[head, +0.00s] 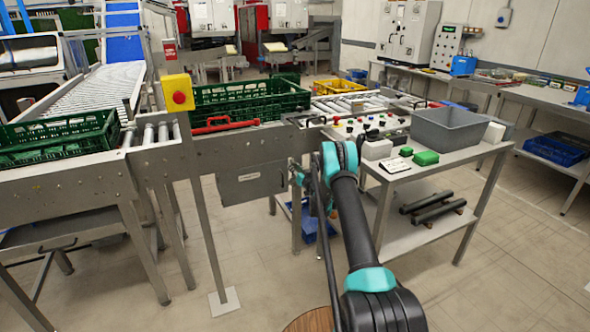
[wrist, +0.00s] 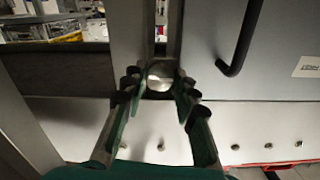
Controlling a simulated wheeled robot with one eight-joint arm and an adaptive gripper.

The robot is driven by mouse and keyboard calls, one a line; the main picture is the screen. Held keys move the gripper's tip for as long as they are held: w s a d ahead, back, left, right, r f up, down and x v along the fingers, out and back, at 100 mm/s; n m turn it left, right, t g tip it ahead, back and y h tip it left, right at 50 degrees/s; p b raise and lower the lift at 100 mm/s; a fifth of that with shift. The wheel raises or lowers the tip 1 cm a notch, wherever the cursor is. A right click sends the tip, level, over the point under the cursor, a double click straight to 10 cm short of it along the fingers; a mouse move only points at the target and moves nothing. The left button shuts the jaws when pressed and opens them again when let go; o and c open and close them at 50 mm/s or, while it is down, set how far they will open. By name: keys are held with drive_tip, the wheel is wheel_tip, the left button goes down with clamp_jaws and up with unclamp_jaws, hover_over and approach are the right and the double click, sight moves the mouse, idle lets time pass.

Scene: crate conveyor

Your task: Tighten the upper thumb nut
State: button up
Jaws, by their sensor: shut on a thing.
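My gripper (head: 297,174) is at the right edge of a grey metal panel (head: 253,184) under the conveyor frame. In the wrist view, the two fingers of my gripper (wrist: 160,80) close on the sides of a round, pale metal thumb nut (wrist: 160,72). The nut sits at a narrow upright strip. The panel (wrist: 285,105) also shows there, with a black bar handle (wrist: 240,40) to the right of the fingers. In the head view my arm and gripper hide the nut. I cannot tell from the frames which nut is the upper one.
A green crate (head: 250,100) stands on the conveyor above the panel. A steel table (head: 440,160) with a grey bin (head: 450,132) stands to the right of my arm. Conveyor legs (head: 190,245) stand to the left. The floor (head: 520,235) at the right is clear.

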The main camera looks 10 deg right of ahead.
clamp_jaws()
drive_tip(key=shift+m, duration=0.5)
drive_tip(key=m, duration=0.2)
drive_tip(key=shift+m, duration=0.4)
drive_tip(key=m, duration=0.4)
drive_tip(key=shift+m, duration=0.3)
drive_tip(key=m, duration=0.4)
drive_tip(key=shift+m, duration=0.3)
drive_tip(key=m, duration=0.4)
drive_tip(key=shift+m, duration=0.4)
drive_tip(key=o, duration=0.6)
unclamp_jaws()
